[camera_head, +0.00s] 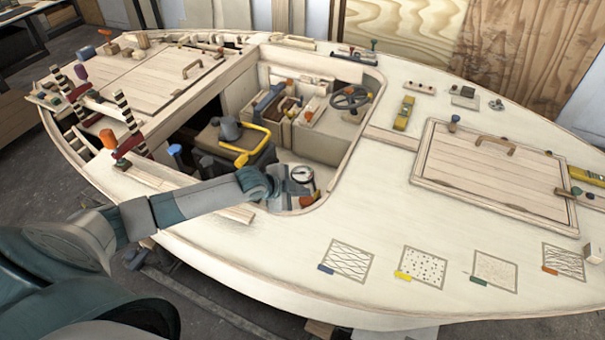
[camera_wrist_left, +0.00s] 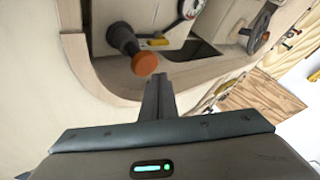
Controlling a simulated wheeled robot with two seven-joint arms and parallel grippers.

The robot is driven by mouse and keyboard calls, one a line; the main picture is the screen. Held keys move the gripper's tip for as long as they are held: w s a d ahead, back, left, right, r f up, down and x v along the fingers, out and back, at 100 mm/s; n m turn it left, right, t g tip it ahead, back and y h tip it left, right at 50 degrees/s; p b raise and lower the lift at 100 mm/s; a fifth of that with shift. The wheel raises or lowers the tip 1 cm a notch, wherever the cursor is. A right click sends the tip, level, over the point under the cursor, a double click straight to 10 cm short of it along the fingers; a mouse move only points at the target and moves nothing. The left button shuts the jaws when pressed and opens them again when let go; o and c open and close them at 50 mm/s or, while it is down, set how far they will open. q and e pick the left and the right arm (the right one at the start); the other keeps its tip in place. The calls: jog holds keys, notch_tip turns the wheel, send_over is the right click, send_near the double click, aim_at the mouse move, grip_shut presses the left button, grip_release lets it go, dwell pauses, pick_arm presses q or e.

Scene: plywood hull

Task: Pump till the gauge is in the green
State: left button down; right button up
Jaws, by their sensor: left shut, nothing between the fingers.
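A round white gauge (camera_head: 302,173) with a dark rim stands in the cockpit well of the plywood hull; its needle and colour zones are too small to read. Part of it also shows at the top of the left wrist view (camera_wrist_left: 190,8). Just below it is an orange knob (camera_head: 306,201), seen in the left wrist view as the orange end (camera_wrist_left: 145,63) of a dark handle; I take this for the pump's handle. My left gripper (camera_head: 296,189) is over the well's near edge, beside the gauge and knob. Its fingers (camera_wrist_left: 158,82) are shut and empty, close to the orange end; contact is unclear.
A yellow-handled dark box (camera_head: 247,148) stands left of the gauge in the well. A steering wheel (camera_head: 351,97) is at the far side. The well's raised wooden rim (camera_head: 338,176) borders the gripper.

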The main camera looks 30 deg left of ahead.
pick_arm(q)
jog(key=shift+f, duration=0.15)
dwell(0.5)
jog(key=shift+f, duration=0.3)
jog(key=shift+f+b, duration=0.35)
dwell(0.7)
